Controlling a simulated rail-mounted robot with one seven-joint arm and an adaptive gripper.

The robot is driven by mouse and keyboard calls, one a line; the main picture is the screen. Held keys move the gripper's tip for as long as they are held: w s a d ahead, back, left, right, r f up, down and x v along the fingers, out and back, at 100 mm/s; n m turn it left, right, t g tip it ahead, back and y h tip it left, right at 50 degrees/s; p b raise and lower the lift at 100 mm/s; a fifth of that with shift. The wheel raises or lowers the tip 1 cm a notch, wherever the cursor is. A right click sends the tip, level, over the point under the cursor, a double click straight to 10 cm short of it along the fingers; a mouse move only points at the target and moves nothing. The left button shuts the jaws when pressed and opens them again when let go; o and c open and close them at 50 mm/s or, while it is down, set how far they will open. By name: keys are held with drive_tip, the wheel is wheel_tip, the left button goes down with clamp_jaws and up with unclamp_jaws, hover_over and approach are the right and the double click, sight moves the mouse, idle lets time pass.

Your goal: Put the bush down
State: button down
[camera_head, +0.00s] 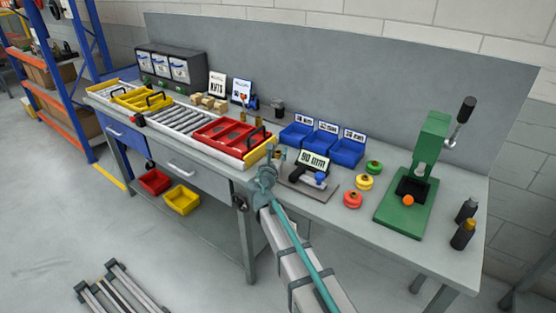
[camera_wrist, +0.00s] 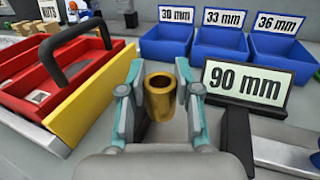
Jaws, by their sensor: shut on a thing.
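The bush is a hollow brass cylinder (camera_wrist: 161,103), upright with its open bore facing up in the wrist view. My gripper (camera_wrist: 158,88) has its two teal-and-grey fingers shut on it, one on each side. In the head view my gripper (camera_head: 272,160) is over the bench between the red carrier (camera_head: 248,151) and the 90 mm sign (camera_head: 314,161). The bush is small and partly hidden there. I cannot tell whether its underside touches the bench.
Three blue bins (camera_head: 348,153), marked 30, 33 and 36 mm, stand behind. A gauge lies by the 90 mm sign. Red, yellow and green round pieces (camera_head: 353,200) and a green press (camera_head: 430,140) stand right. The red carrier with a black handle (camera_wrist: 77,45) is close left.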

drive_tip(key=shift+f, duration=1.45)
drive_tip(key=c, duration=0.8)
unclamp_jaws()
drive_tip(key=shift+f, duration=0.25)
drive_tip(key=s, duration=0.3)
drive_tip(key=s+a+b, duration=0.1)
drive_tip(key=s, duration=0.2)
drive_tip(key=s+b, duration=0.1)
drive_tip(key=s, duration=0.3)
drive_tip(key=shift+a+r, duration=0.1)
drive_tip(key=shift+a, duration=0.15)
drive_tip(key=shift+o, duration=0.4)
drive_tip(key=shift+s+a, duration=0.1)
drive_tip(key=shift+s, duration=0.25)
